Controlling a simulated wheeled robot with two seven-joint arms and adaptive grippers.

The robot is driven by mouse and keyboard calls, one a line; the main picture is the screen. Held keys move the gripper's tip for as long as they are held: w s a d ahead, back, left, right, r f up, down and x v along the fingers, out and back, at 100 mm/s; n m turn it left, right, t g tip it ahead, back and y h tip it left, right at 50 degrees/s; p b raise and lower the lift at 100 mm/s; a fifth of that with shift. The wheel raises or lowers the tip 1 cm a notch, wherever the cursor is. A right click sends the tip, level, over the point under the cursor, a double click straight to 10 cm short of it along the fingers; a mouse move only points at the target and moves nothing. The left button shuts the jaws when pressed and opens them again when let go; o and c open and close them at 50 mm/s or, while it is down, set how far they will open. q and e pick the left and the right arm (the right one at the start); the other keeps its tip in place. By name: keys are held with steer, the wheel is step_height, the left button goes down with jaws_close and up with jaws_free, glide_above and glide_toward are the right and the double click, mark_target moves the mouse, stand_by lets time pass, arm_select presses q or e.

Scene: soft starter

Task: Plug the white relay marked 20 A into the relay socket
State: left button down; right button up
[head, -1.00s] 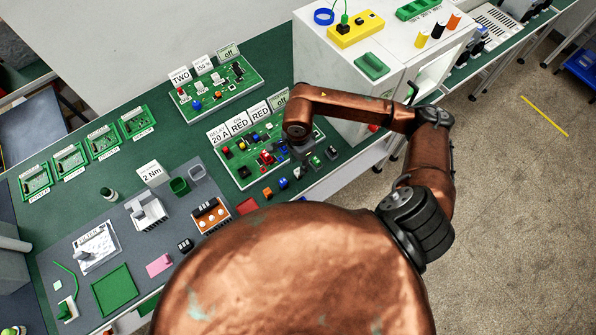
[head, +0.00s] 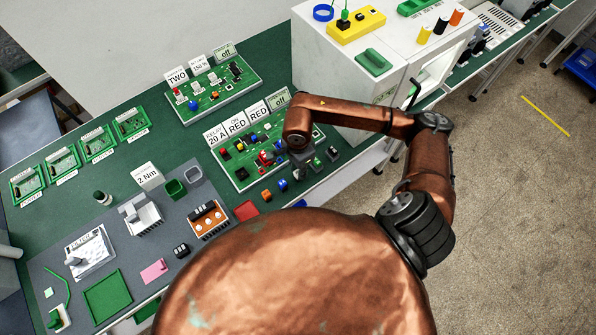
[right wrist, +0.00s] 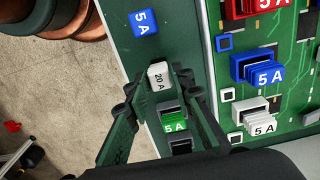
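The white relay marked 20 A (right wrist: 158,76) stands on the green table strip in the right wrist view. My right gripper (right wrist: 161,92) is open, with its fingers on either side of that relay; contact is not clear. In the head view my right gripper (head: 301,158) is over the row of loose relays at the board's front edge and hides part of it. The green relay board (head: 240,172) carries a sign reading RELAY 20 A (head: 217,135). I cannot make out the empty relay socket. My left gripper is not in view.
A green 5 A relay (right wrist: 175,126) stands close to the 20 A one, and a blue 5 A relay (right wrist: 143,22) lies beyond. Red, blue (right wrist: 258,68) and white (right wrist: 256,117) 5 A relays sit on the board. A grey cabinet (head: 345,95) stands behind my right arm.

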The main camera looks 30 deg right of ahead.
jaws_close()
steer(key=shift+r, duration=0.4)
stand_by(0.4)
steer(key=shift+r+p, duration=0.3)
steer(key=shift+r, duration=0.05)
steer(key=shift+r, duration=0.35)
steer(key=shift+r+p, duration=0.35)
steer(key=shift+r, duration=0.35)
steer(key=shift+r, duration=0.2)
